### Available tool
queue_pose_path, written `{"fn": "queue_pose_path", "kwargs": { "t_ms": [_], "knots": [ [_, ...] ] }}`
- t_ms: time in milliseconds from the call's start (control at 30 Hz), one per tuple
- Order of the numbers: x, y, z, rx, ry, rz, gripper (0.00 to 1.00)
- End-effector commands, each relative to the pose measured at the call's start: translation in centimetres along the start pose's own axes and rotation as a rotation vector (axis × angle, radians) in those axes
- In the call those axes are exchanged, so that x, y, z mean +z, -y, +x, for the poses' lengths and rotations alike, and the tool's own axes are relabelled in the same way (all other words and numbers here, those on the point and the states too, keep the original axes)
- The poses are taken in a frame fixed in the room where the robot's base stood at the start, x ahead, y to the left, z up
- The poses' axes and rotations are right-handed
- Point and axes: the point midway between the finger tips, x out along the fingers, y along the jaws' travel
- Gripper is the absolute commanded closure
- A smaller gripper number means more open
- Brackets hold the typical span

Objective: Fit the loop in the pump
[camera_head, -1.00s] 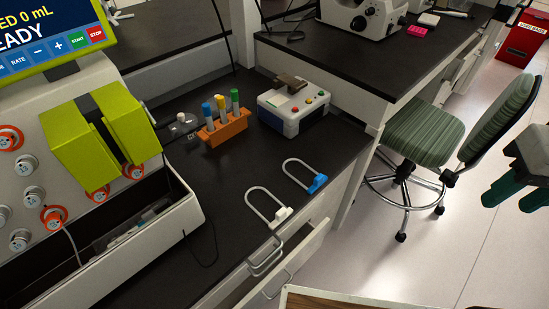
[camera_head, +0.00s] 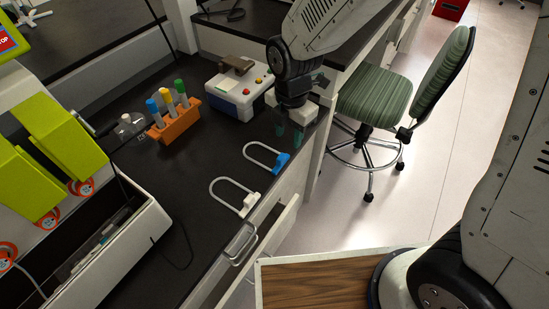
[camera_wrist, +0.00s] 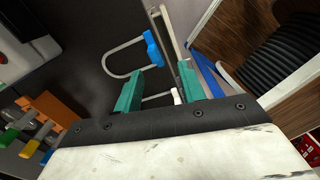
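Two U-shaped tube loops lie on the dark counter, one with a blue block (camera_head: 281,161) and one with a white block (camera_head: 250,200). My open, empty gripper (camera_head: 289,131) points down just beyond the blue loop, near the counter's edge. In the wrist view, the blue block (camera_wrist: 153,48) lies ahead of my gripper (camera_wrist: 160,86), apart from both teal fingers. A pale tube and white end show partly between the fingers; I cannot tell which loop they belong to. The machine with lime-green covers (camera_head: 68,135) and orange-ringed rollers (camera_head: 46,219), seemingly the pump, stands at left.
An orange rack (camera_head: 176,127) of capped tubes and a white-and-blue device (camera_head: 235,92) stand behind the loops. An open drawer (camera_head: 272,236) juts out below the counter edge. A green chair (camera_head: 374,98) stands at right. Counter around the loops is clear.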

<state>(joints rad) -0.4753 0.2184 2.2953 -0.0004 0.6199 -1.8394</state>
Motion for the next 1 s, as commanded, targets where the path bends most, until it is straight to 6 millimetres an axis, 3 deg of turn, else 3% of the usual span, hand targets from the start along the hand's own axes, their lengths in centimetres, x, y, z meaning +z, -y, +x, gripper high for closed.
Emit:
{"fn": "queue_pose_path", "kwargs": {
  "t_ms": [200,700,1000],
  "knots": [
    [-1.0,-1.2,3.0,-0.01,-0.004,-0.163,0.6],
    [-0.8,-1.4,9.3,-0.011,-0.004,-0.166,0.6],
    [-0.8,-1.4,10.2,-0.007,-0.003,-0.166,0.6]
  ]
}}
